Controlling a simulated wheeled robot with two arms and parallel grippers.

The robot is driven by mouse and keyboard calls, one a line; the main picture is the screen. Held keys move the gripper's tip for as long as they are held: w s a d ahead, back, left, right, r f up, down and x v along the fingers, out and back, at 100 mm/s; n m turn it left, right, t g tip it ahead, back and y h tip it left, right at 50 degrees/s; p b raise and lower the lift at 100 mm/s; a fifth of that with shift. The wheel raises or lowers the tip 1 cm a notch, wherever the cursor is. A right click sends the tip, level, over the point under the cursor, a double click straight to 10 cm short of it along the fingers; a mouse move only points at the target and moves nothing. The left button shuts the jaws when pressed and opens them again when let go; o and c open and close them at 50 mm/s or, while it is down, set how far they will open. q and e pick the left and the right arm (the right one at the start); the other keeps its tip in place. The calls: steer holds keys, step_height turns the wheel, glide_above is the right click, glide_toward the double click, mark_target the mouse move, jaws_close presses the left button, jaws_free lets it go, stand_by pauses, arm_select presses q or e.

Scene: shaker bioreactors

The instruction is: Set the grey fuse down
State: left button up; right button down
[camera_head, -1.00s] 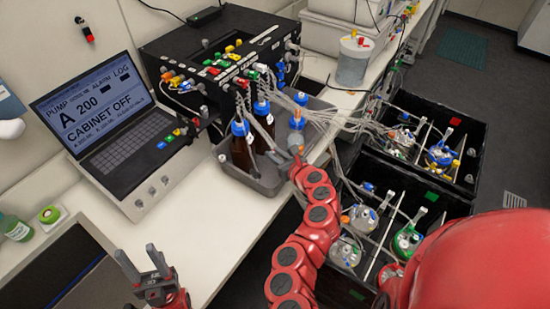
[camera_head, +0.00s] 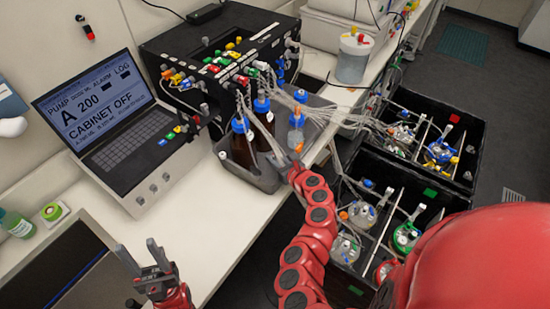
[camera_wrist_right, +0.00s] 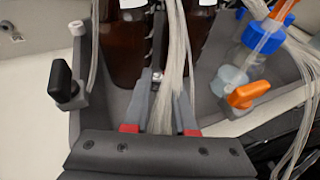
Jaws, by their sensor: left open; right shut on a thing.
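My right gripper (camera_head: 296,168) is at the right front edge of the grey tray (camera_head: 262,182). In the right wrist view its two grey fingers (camera_wrist_right: 163,85) with red pads reach in over the tray. A small grey piece (camera_wrist_right: 157,76) shows at the fingertips; it is too small to tell for sure that it is the grey fuse. My left gripper (camera_head: 139,249) is open and empty over the front of the bench, far from the tray.
The tray holds brown bottles (camera_head: 243,148) and a clear blue-capped bottle (camera_head: 296,130). Pale tubing (camera_wrist_right: 174,60) runs by the right fingers. An orange lever (camera_wrist_right: 245,95) and a black lever (camera_wrist_right: 64,82) flank them.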

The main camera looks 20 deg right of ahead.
steer(key=shift+f, duration=0.2)
steer(key=c, duration=0.7)
jaws_free()
steer(key=shift+c, duration=0.2)
